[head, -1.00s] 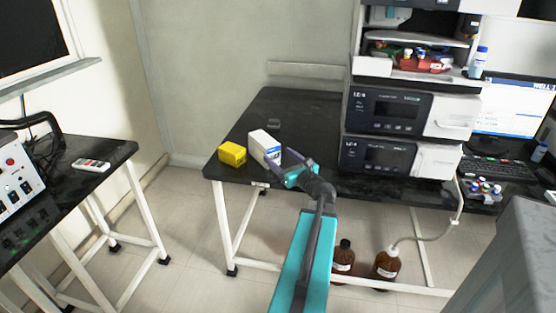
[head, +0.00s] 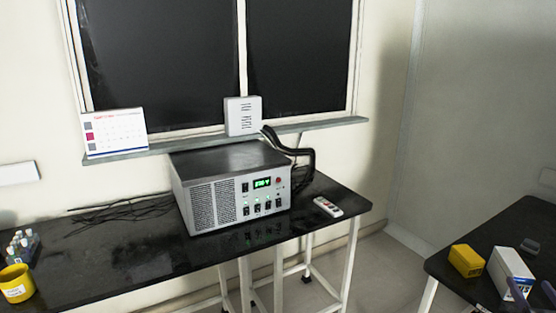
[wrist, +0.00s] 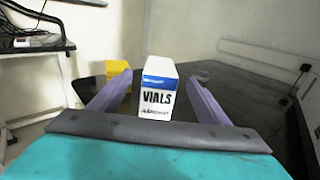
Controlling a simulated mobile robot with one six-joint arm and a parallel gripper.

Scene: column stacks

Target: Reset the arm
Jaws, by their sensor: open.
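My gripper (head: 528,284) is partly visible at the lower right edge of the head view. It is open and holds nothing. In the wrist view its two purple fingers (wrist: 160,78) stand apart. A white box (head: 511,270) stands upright on the dark table at right. In the wrist view the white box (wrist: 158,92) shows a blue band and the word VIALS, and appears between the fingers with a small gap on each side. I cannot tell how far in front of the fingertips it is. Most of my arm is outside the head view.
A yellow box (head: 466,260) stands left of the white box; in the wrist view it is partly behind the left finger (wrist: 118,72). A grey instrument (head: 232,187), a remote (head: 328,207) and a yellow mug (head: 17,284) are on the left table. A floor gap separates the tables.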

